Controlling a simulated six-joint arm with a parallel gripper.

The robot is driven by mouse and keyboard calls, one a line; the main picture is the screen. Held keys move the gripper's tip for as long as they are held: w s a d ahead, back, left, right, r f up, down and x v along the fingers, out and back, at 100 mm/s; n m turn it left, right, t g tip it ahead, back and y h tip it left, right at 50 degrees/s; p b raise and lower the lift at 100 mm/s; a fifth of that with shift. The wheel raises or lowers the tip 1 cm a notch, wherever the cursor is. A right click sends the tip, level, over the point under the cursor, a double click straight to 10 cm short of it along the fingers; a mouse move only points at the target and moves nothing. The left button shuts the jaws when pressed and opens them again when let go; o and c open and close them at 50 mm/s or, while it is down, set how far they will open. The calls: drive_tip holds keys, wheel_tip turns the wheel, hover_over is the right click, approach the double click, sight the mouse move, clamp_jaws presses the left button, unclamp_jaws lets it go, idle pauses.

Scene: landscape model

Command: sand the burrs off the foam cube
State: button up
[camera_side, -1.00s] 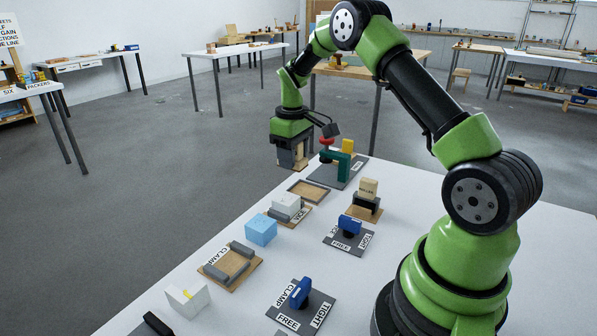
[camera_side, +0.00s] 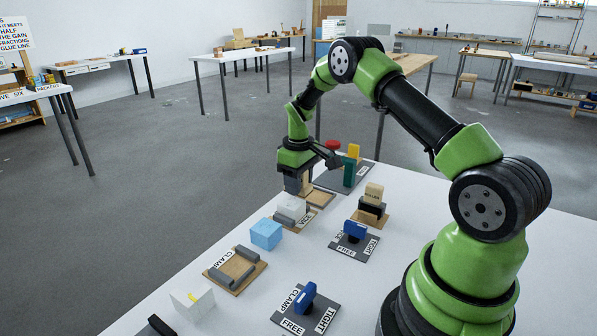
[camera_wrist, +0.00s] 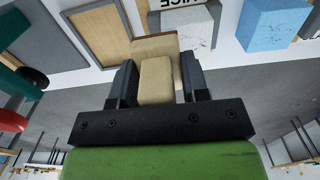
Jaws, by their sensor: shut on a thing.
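My gripper (camera_side: 299,188) is shut on a tan block (camera_wrist: 157,80), which shows between its two fingers in the wrist view. The block is held near the far end of the table, by a shallow wood-framed tray (camera_side: 321,198); I cannot tell whether they touch. A white speckled block (camera_side: 292,207) sits in a small vice with a grey jaw, just nearer than my gripper; it also shows in the wrist view (camera_wrist: 188,24). A light blue cube (camera_side: 266,235) stands nearer on the table and shows in the wrist view (camera_wrist: 270,25). Which one is the foam cube is not marked.
An empty clamp fixture (camera_side: 235,270) and a white block with a yellow mark (camera_side: 192,301) stand nearer. Blue-handled clamp switches (camera_side: 355,231) (camera_side: 304,297) and a labelled block on a stand (camera_side: 372,196) are to the right. A grey board with a green post (camera_side: 349,172) is behind.

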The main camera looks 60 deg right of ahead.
drive_tip(key=shift+f, duration=0.8)
drive_tip(key=shift+a, duration=3.1)
drive_tip(key=shift+c, duration=0.3)
drive_tip(key=shift+d, duration=3.15)
drive_tip(key=shift+r, duration=4.1)
